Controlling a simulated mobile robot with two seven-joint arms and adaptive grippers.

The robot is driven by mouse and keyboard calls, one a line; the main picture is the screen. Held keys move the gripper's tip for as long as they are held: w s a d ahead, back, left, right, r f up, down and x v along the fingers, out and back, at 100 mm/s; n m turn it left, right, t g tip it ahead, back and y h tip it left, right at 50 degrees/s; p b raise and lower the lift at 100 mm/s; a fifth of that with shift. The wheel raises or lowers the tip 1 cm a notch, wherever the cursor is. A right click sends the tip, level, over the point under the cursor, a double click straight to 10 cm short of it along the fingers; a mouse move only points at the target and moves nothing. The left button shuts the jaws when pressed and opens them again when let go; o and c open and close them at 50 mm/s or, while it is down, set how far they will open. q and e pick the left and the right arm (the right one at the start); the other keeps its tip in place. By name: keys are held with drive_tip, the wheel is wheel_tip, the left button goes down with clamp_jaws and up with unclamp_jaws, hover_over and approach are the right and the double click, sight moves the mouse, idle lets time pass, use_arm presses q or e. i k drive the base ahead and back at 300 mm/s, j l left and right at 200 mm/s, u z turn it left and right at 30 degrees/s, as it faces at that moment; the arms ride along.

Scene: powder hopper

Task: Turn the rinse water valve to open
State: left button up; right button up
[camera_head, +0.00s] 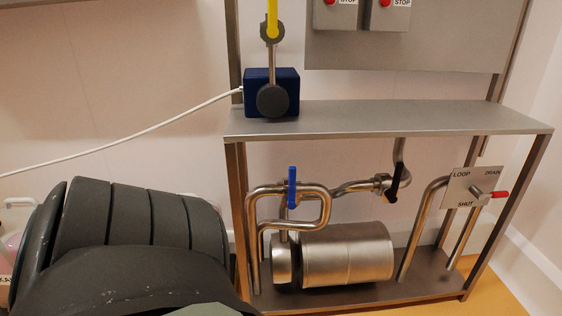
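Several valves show in the head view, and I see no label reading rinse water. A blue lever (292,187) stands upright on the steel pipework under the shelf. A black lever (395,182) sits tilted on the pipe to its right. A red-tipped lever (497,194) points right on a plate (460,188) marked LOOP, DRAIN and SHUT. A yellow lever (272,18) points up above a blue box (284,80) on the shelf; its top is cut off. Neither of my grippers is in view.
A grey shelf (380,119) on a metal frame spans above the pipes and a steel cylinder (346,254). A white cable (150,128) runs left from the blue box. A panel (440,55) with red STOP buttons hangs above. A large dark ribbed shape fills the lower left.

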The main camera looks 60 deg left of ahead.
sight(292, 204)
drive_tip(key=u, duration=1.85)
